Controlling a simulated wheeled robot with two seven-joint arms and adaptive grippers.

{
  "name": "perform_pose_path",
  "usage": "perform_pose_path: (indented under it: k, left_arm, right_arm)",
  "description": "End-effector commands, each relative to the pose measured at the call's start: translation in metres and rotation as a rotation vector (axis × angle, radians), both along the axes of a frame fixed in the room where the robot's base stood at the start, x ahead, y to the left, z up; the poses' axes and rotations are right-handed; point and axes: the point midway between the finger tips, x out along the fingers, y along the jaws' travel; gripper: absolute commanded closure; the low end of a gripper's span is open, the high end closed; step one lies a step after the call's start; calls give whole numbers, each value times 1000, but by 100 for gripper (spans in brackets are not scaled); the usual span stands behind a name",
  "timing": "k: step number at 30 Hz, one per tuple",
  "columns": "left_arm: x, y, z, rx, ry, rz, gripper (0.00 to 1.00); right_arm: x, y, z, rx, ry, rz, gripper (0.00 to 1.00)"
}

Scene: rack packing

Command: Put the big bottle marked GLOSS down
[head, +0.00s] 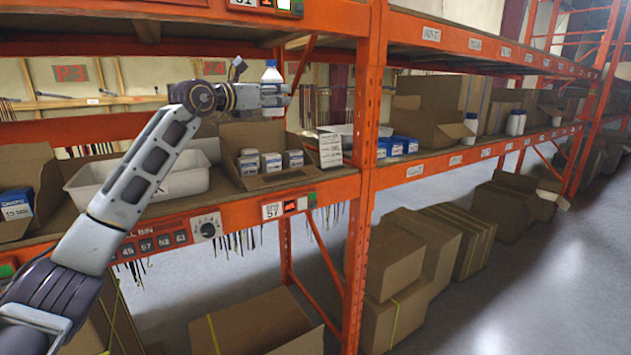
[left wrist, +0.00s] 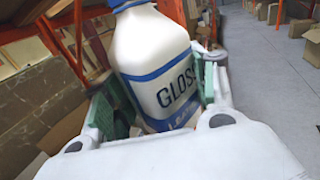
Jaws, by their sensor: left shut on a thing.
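The big white bottle marked GLOSS (left wrist: 160,75) has blue bands and fills the middle of the left wrist view. The bottle is held upright in the head view, above the open carton (head: 270,180) on the middle shelf. Its lower part is mostly hidden behind the gripper. My right gripper is not in view.
The carton holds several small boxes. A white bin (head: 95,185) stands left of it. Blue boxes (head: 398,145) sit right of it beyond the orange upright (head: 367,110). White bottles (head: 515,123) stand farther along the shelf. An upper shelf beam (head: 330,17) runs above the arm.

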Motion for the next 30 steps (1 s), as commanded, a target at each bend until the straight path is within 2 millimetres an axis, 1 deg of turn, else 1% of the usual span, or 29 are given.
perform_pose_path:
  k: [1,14,21,30]
  left_arm:
    - [1,-5,-11,-2,1,-9,75]
    - [8,-34,-98,-1,2,-60,75]
    - [6,-47,-145,-3,1,-77,75]
    - [-1,-58,-201,-3,1,-85,75]
  right_arm:
    - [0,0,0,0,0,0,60]
    - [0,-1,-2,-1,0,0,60]
    - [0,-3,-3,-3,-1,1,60]
    - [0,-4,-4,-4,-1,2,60]
